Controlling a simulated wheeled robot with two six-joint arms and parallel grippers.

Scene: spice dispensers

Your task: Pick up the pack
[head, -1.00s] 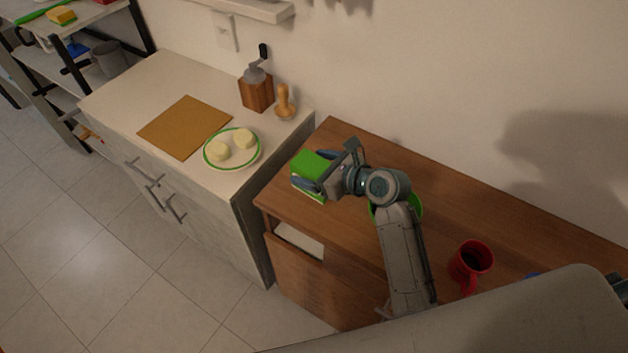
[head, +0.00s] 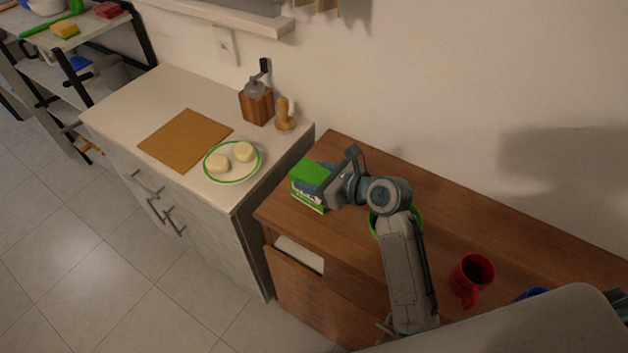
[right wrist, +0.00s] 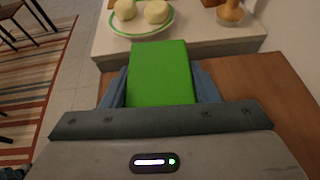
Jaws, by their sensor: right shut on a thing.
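The pack is a green box with a white printed side (head: 309,182), at the left end of the brown wooden cabinet top in the head view. My right gripper (head: 326,178) is shut on it from the right. In the right wrist view the pack's green face (right wrist: 161,72) sits between the two blue-grey fingers (right wrist: 160,88), one along each side. I cannot tell whether the pack touches the wood or is just above it. My left gripper is not in view.
A beige counter holds a plate (head: 232,178) with two pale round pieces, a cutting board (head: 185,140), a grinder (head: 257,103) and a wooden pestle-like tool (head: 285,116). On the brown top are a red mug (head: 471,276) and a green bowl (head: 377,222) partly behind my arm.

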